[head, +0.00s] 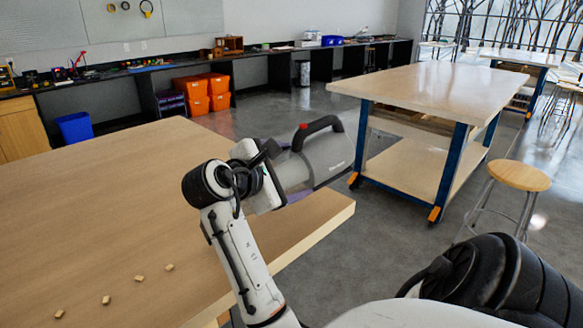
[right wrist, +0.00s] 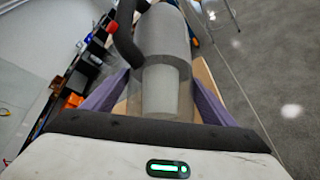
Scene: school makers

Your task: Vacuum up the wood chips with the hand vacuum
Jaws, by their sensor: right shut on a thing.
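The hand vacuum (head: 328,158) is grey with a dark handle and a red button. My right gripper (head: 285,178) is shut on it and holds it in the air near the right edge of the near table. In the right wrist view the vacuum (right wrist: 165,45) lies between the purple fingers (right wrist: 158,100). Several small wood chips lie in a loose row on the near table: one chip (head: 169,267), a second chip (head: 139,278) and others toward the lower left. The vacuum is apart from the chips. My left gripper is not in view.
The light wooden near table (head: 90,210) is otherwise bare. A second workbench (head: 440,90) with blue legs and a stool (head: 519,175) stand to the right across grey floor. Orange bins (head: 196,95) and a blue bin (head: 75,127) are by the back counter.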

